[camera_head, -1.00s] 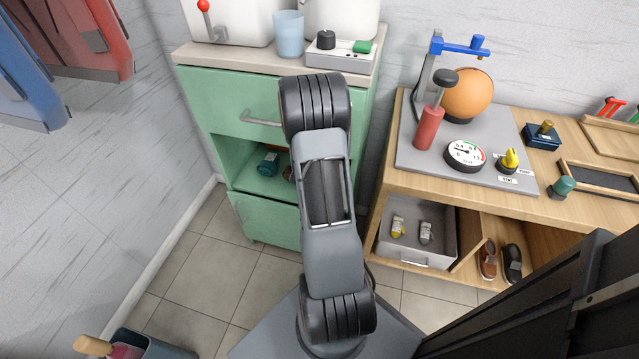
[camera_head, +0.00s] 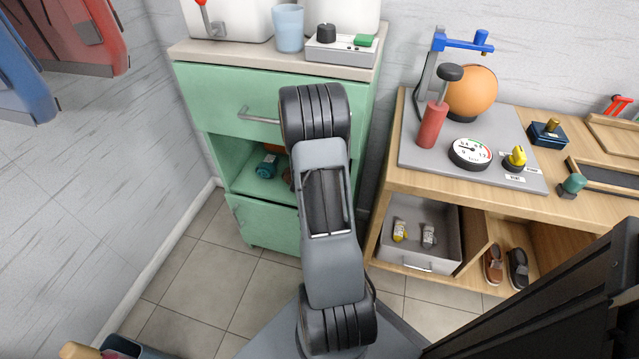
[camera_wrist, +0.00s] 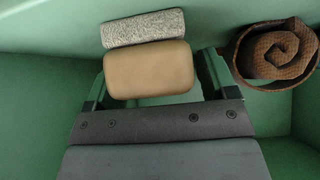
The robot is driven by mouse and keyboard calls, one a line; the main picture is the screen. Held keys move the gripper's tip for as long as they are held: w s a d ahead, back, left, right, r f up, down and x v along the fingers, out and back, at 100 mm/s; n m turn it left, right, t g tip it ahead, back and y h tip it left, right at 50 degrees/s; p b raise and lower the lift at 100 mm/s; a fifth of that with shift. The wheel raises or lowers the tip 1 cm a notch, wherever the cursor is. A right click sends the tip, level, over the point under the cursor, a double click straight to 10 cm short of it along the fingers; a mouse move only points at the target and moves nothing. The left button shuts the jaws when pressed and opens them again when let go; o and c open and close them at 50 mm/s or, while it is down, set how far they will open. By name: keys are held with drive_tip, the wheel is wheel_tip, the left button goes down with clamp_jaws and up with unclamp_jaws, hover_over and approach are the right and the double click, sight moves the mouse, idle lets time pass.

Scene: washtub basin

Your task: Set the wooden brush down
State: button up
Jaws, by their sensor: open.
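The wooden brush (camera_wrist: 150,70) is a tan wooden block with a speckled grey bristle strip along its far side. It shows in the wrist view, inside a green compartment. My gripper (camera_wrist: 154,86) is open, with one finger at each side of the block. A small gap seems to show at the right finger; contact at the left is unclear. Whether the brush rests fully on the surface is hard to tell.
A brown coiled item in a round bowl (camera_wrist: 276,54) lies right of the brush. A cup (camera_head: 289,28) and a grey box (camera_head: 341,47) stand on top. A wooden bench (camera_head: 400,180) stands at right.

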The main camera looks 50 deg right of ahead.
drive_tip(key=shift+r, duration=0.3)
drive_tip(key=p+v, duration=0.6)
drive_tip(key=v, duration=0.6)
drive_tip(key=w+a+r+n+t+y, duration=0.2)
drive_tip(key=w+a+r+n+y, duration=0.15)
drive_tip(key=a, duration=0.35)
drive_tip(key=w+a+r+n+t+y, duration=0.1)
drive_tip(key=w+a+r+n+y, duration=0.15)
drive_tip(key=a+r, duration=0.35)
drive_tip(key=s+a+r+n+g+y, duration=0.2)
drive_tip(key=s+a+r+n+g, duration=0.2)
drive_tip(key=s+a, duration=0.7)
wheel_tip(320, 180, up, 4)
drive_tip(key=n, duration=0.2)
drive_tip(key=shift+f+n, duration=0.2)
drive_tip(key=shift+n, duration=0.1)
